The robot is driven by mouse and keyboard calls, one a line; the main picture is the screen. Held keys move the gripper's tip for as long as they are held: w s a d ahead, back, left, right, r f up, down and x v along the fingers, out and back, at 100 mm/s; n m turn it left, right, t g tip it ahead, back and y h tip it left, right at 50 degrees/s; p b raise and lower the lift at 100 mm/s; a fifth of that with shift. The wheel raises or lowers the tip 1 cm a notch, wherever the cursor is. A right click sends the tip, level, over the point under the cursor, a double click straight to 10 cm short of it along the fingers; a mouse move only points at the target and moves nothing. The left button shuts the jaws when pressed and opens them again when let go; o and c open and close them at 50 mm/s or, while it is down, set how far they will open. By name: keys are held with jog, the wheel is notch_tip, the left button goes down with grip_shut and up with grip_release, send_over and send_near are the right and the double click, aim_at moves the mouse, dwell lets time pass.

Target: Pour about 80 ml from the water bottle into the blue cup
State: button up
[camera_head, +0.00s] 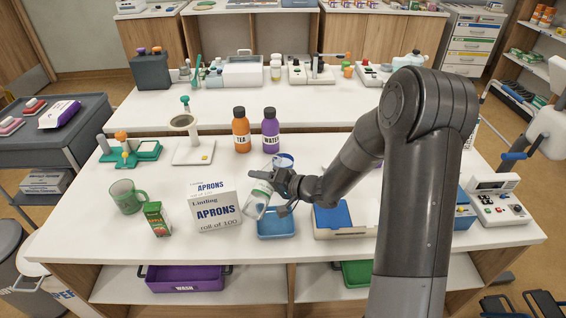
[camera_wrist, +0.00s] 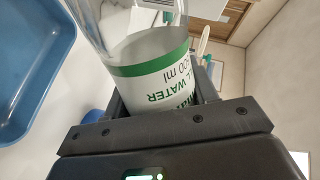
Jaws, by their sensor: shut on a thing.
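My gripper (camera_head: 268,186) is shut on a clear water bottle (camera_head: 256,203) with a white and green label. The bottle leans in the head view, and my fingers hide part of it. In the wrist view the bottle (camera_wrist: 160,70) sits between the fingers, and its label reads "WATER" and "500 ml". A blue-rimmed round thing (camera_head: 284,159), likely the blue cup, stands just behind my gripper and is partly hidden. I cannot tell whether water is leaving the bottle.
A blue tray (camera_head: 277,234) lies in front of my gripper. The aprons box (camera_head: 216,212) stands close on the left, with a juice carton (camera_head: 157,220) and green mug (camera_head: 127,197) beyond. An orange tea bottle (camera_head: 241,133) and a purple water bottle (camera_head: 270,133) stand behind.

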aim_at(266, 167)
jog(key=shift+w+d+r+n+t, duration=0.15)
jog(key=shift+w+r+n+t, duration=0.15)
jog(key=shift+r+n, duration=0.3)
jog(key=shift+w+d+r+n+t, duration=0.1)
jog(key=shift+w+r+n+t, duration=0.15)
jog(key=shift+r+n, duration=0.3)
jog(key=r+n, duration=0.1)
jog(key=w+n+t, duration=0.1)
jog(key=n, duration=0.1)
jog(key=shift+w+d+r, duration=0.15)
jog(key=shift+d+r, duration=0.15)
jog(key=shift+r, duration=0.1)
jog(key=n, duration=0.2)
jog(key=r+n+t, duration=0.1)
jog(key=shift+s+a+b, duration=0.1)
jog(key=shift+s+b, duration=0.15)
jog(key=shift+b, duration=0.05)
jog(key=shift+n+t+y, duration=0.3)
jog(key=shift+n+t, duration=0.15)
jog(key=shift+n, duration=1.3)
